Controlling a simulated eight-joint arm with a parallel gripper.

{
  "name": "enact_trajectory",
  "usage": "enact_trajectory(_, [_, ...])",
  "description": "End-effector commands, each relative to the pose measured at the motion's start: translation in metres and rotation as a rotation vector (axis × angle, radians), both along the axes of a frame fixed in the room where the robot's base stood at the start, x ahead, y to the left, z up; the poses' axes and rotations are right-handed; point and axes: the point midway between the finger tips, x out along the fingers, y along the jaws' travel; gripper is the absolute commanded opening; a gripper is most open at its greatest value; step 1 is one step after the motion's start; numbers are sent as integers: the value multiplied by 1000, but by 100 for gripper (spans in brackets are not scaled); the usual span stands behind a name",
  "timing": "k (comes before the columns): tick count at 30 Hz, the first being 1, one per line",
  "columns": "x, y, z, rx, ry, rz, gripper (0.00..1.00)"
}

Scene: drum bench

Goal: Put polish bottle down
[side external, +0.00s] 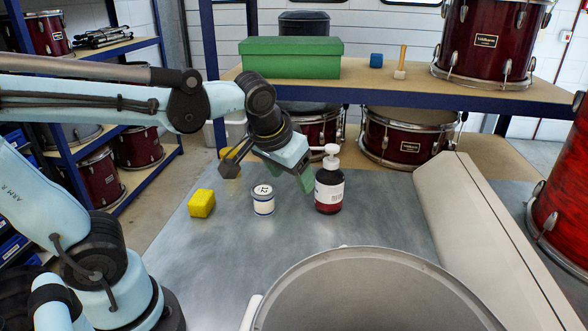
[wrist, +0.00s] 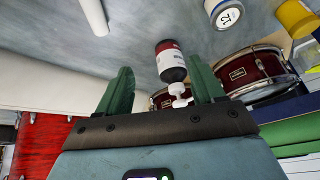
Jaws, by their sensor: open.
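The polish bottle (side external: 329,191) is dark red with a white label and white pump top. It stands upright on the grey metal bench top (side external: 225,255). My gripper (side external: 307,180), with green fingers, is just left of the bottle in the side view, at about its upper half. In the wrist view the bottle (wrist: 171,62) shows between the spread fingers (wrist: 162,82), its pump toward the gripper. The fingers are open and nothing is clamped between them. Contact between the near finger and the bottle cannot be told.
A white tin (side external: 263,200) stands left of the bottle, with a yellow block (side external: 202,203) further left. A shelf with a green box (side external: 291,58) and drums is behind.

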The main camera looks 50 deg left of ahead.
Motion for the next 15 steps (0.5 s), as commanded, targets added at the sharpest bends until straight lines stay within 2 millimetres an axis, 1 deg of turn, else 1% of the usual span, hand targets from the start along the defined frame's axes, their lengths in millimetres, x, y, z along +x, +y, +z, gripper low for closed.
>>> enact_trajectory(1, [11, 2, 5, 17, 19, 43, 68])
enact_trajectory(6, [43, 10, 16, 93, 62, 227, 68])
enact_trajectory(11, [74, 14, 23, 178, 61, 411, 68])
enact_trajectory(15, [101, 13, 25, 256, 27, 581, 68])
